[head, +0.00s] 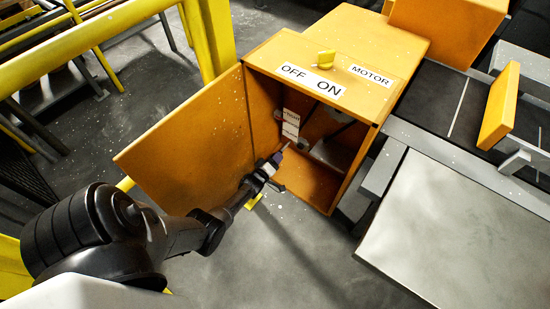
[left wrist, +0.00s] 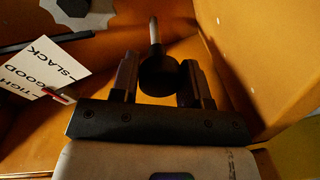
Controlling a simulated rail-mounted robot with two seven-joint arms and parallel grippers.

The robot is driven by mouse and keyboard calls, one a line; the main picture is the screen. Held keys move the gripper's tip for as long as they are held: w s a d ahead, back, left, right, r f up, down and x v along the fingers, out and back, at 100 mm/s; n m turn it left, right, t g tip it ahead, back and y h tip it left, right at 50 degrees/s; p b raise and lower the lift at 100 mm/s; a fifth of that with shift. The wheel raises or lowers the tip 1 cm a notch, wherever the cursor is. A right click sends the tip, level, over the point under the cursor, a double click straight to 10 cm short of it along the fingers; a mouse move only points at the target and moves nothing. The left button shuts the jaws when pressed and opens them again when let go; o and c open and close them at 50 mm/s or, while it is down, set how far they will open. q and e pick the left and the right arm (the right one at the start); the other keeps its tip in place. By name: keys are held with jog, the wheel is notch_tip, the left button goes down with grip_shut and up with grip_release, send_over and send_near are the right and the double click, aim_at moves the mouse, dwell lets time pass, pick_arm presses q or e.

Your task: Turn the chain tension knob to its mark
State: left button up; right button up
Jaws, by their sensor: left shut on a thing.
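The black round tension knob (left wrist: 158,75), with a pale shaft standing out of it, is between the two fingers of my left gripper (left wrist: 160,84) in the left wrist view. The fingers are closed on its sides. Left of it is a white card (left wrist: 60,72) reading SLACK, GOOD and TIGHT. A thin pale and red pointer (left wrist: 62,97) lies near the card's lower edge; I cannot tell which word it marks. In the head view my left gripper (head: 277,158) reaches into the open orange cabinet (head: 390,47), and the knob is too small to make out. My right gripper is not in view.
The cabinet door (head: 190,130) stands open on the left, beside my arm. A yellow OFF/ON motor switch (head: 325,59) is on top. A yellow rail (head: 90,37) runs at the upper left. A conveyor (head: 445,105) stands at the right.

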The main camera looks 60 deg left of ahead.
pick_arm(q)
jog(key=shift+n, duration=0.3)
dwell(0.4)
jog(key=o, duration=0.9)
jog(key=shift+s+d+r+p, duration=0.1)
jog(key=shift+s+d+p, duration=0.05)
jog(key=shift+s+p, duration=0.15)
jog(key=shift+p+v, duration=2.7)
jog(key=shift+v, duration=3.9)
